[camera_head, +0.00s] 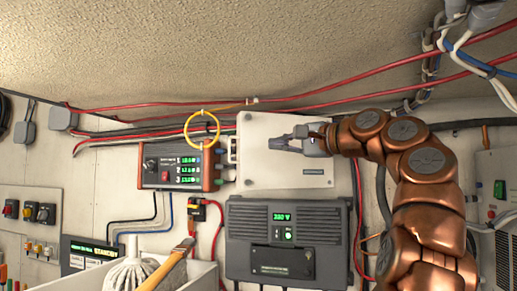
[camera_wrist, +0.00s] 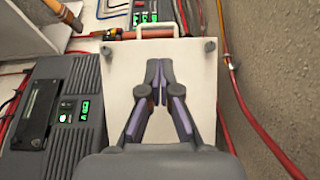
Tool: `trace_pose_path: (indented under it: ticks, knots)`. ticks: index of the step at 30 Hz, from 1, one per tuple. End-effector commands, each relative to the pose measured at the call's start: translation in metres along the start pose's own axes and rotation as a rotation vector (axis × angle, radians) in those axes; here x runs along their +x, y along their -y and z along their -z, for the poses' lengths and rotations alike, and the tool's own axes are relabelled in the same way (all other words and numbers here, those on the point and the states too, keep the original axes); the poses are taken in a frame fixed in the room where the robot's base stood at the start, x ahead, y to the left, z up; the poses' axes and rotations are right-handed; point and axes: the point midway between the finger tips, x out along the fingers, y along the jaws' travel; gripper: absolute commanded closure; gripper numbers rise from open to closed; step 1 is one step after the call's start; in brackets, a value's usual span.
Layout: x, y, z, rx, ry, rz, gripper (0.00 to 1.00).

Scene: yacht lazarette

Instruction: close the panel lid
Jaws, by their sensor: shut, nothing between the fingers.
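The panel lid (camera_head: 258,165) is a pale, nearly square plate at the centre of the head view, with a small handle (camera_head: 232,150) on its left edge. In the wrist view the lid (camera_wrist: 190,85) lies straight ahead, with the handle (camera_wrist: 150,31) at its top edge and dark round knobs at its upper corners. My gripper (camera_head: 279,143) is in front of the lid's face; its fingers (camera_wrist: 159,66) are together and empty. I cannot tell whether the fingertips touch the lid. Whether the lid sits flush is unclear.
A dark box (camera_head: 285,212) with a green display is just below the lid. An orange-edged meter (camera_head: 153,170) and a yellow cable loop (camera_head: 202,113) are at its left. Red cables (camera_head: 365,75) run above. A brush (camera_head: 180,250) and a mop head (camera_head: 128,272) stand at lower left.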

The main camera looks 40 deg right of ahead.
Motion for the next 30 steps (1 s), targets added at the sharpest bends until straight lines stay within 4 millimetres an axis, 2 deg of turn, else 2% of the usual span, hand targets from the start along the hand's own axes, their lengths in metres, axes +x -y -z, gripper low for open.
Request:
trace_pose_path:
  ticks: [17,22,30]
  knots:
    - [0.098,-0.002,0.001,0.001,0.002,-0.007,1.00]
    - [0.117,-0.001,0.001,0.001,0.000,-0.003,1.00]
    - [0.132,-0.001,0.000,0.000,0.001,-0.004,1.00]
